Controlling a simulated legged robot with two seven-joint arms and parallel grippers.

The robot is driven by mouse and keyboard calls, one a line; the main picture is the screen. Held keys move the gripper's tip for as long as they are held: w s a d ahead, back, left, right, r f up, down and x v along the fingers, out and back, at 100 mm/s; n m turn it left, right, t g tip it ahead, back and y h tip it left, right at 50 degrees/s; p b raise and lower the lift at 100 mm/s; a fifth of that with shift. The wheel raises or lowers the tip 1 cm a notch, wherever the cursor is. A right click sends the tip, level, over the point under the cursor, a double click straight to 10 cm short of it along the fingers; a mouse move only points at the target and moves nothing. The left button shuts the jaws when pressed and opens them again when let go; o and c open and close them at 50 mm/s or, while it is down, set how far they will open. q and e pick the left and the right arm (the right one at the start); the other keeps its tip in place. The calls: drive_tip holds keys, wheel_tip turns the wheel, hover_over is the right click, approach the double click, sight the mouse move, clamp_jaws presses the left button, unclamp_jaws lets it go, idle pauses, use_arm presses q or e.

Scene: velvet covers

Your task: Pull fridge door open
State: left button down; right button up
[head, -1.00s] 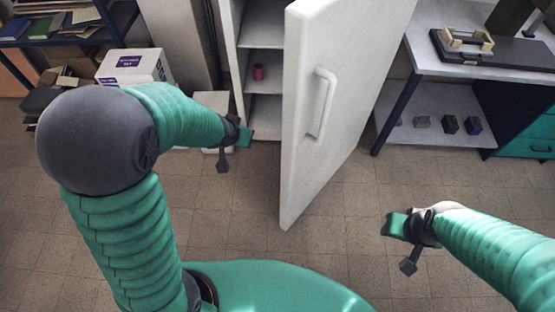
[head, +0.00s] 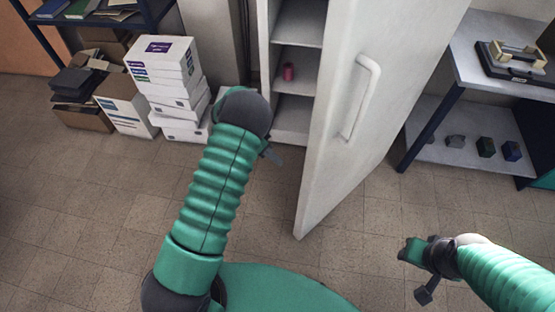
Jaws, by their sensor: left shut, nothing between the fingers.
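The white fridge door (head: 400,60) stands wide open, with its white handle (head: 362,98) on the face turned to the right. The fridge interior (head: 297,25) shows shelves to the left of the door. My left gripper (head: 273,155) is shut and empty, left of the door's lower part and in front of the fridge opening. My own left forearm hides much of it, and I cannot tell whether it touches the door. My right gripper (head: 414,268) is low at the right, below and apart from the handle. Its fingers are not clear enough to read.
A red can-like object (head: 288,72) sits on a fridge shelf. White boxes (head: 160,62) are stacked at the left by a dark shelf. A white-topped workbench (head: 480,68) with small blocks below stands right of the door. The tiled floor (head: 100,210) is clear.

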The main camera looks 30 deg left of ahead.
use_arm(q)
drive_tip(key=d+f+b, duration=0.1)
drive_tip(key=d+f, duration=0.4)
drive_tip(key=d, duration=0.2)
drive_tip(key=shift+d, duration=0.3)
drive_tip(key=shift+f, duration=0.1)
drive_tip(key=shift+s+d, duration=0.1)
